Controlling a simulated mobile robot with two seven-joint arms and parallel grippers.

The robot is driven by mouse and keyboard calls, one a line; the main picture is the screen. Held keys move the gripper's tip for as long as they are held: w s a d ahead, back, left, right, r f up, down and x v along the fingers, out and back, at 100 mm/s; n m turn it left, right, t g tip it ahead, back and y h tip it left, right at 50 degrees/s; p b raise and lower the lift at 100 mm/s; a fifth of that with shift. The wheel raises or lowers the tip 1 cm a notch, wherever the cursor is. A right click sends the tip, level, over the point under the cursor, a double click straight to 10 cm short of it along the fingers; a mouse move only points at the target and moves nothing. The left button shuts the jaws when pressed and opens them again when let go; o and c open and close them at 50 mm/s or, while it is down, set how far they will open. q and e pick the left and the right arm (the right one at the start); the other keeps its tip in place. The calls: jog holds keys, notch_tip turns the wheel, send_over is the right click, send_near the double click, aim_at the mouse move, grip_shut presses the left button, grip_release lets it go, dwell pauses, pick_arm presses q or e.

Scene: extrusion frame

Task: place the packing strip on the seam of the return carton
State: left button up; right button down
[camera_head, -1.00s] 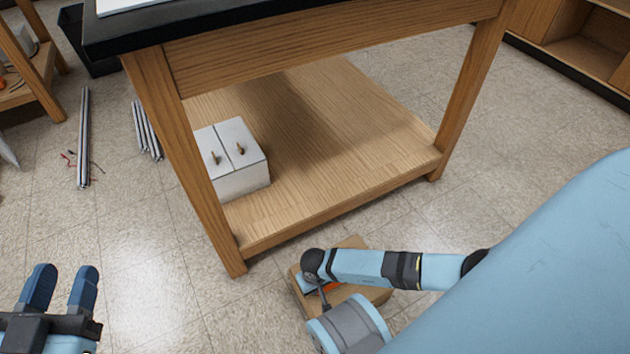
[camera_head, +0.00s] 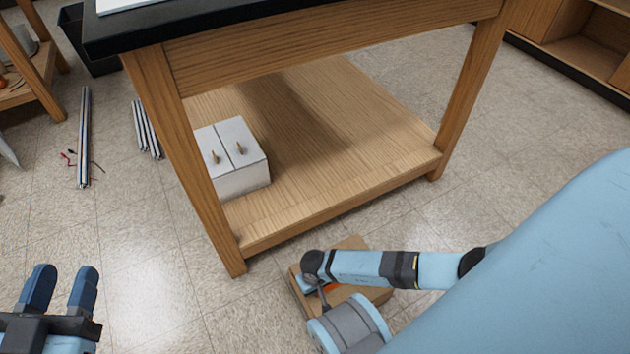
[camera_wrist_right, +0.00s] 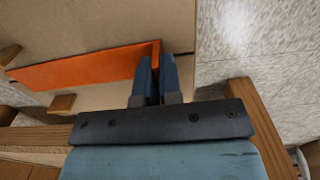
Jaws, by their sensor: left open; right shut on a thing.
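The return carton (camera_head: 377,294) is a brown box on the floor in front of the bench, partly hidden by my right arm. Its tan top (camera_wrist_right: 80,25) fills the upper left of the right wrist view. The packing strip (camera_wrist_right: 80,67) is flat and orange, with its right end bent up between my right fingers. My right gripper (camera_wrist_right: 157,65) is shut on that end; only a sliver of strip (camera_head: 332,288) shows in the head view. The strip lies over or just above the carton; I cannot tell whether it touches. My left gripper (camera_head: 61,278) is open and empty at the lower left.
A wooden bench (camera_head: 330,45) stands just behind the carton, with a white box (camera_head: 240,178) on its lower shelf. Metal extrusions (camera_head: 84,135) lie on the floor at the left. The floor between my left gripper and the carton is clear.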

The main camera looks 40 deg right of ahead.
jog(key=c, duration=1.2)
grip_release()
jog(key=shift+r, duration=0.1)
notch_tip(320, 180, up, 2)
jog(key=shift+r+p, duration=0.25)
jog(key=shift+p, duration=0.6)
pick_arm(q)
jog(key=s+n+p, duration=0.1)
jog(key=s+d+n+g+p, duration=0.1)
jog(key=p, duration=0.1)
jog(key=s+d+n+g+p, duration=0.1)
jog(key=n+p, duration=0.1)
jog(key=shift+y, duration=0.4)
pick_arm(e)
notch_tip(320, 180, up, 11)
jog(key=shift+r, duration=0.1)
jog(key=shift+s, duration=0.1)
